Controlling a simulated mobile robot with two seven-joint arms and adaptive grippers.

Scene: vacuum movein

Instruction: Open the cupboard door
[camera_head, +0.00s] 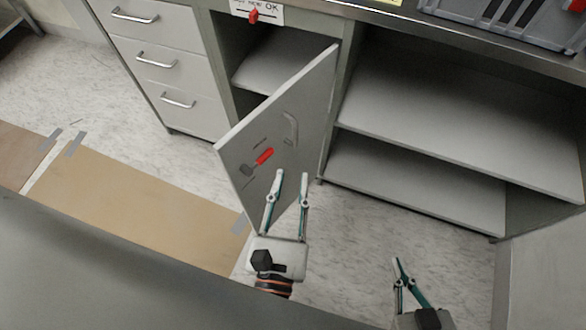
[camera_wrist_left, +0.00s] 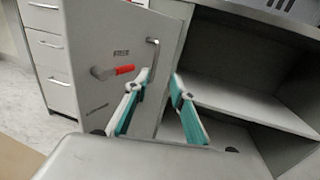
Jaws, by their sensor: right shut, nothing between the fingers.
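The cupboard door (camera_head: 300,110) is a grey panel that stands partly open, swung out from the cupboard. It has a curved metal handle (camera_head: 291,128) and a red-handled tool or picture of one (camera_head: 264,156) on its face. In the left wrist view the door (camera_wrist_left: 105,60) fills the left half, with the handle (camera_wrist_left: 152,55) near its right side. My left gripper (camera_head: 292,174) is open and empty in front of the door, below the handle. My right gripper (camera_head: 396,262) is shut and empty at the lower right, away from the door.
A drawer unit (camera_head: 155,58) with several handles stands left of the door. Open shelves (camera_head: 450,125) are to the right of it. A worktop with a grey crate (camera_head: 500,22) runs above. Brown board (camera_head: 130,200) taped down covers part of the floor at left.

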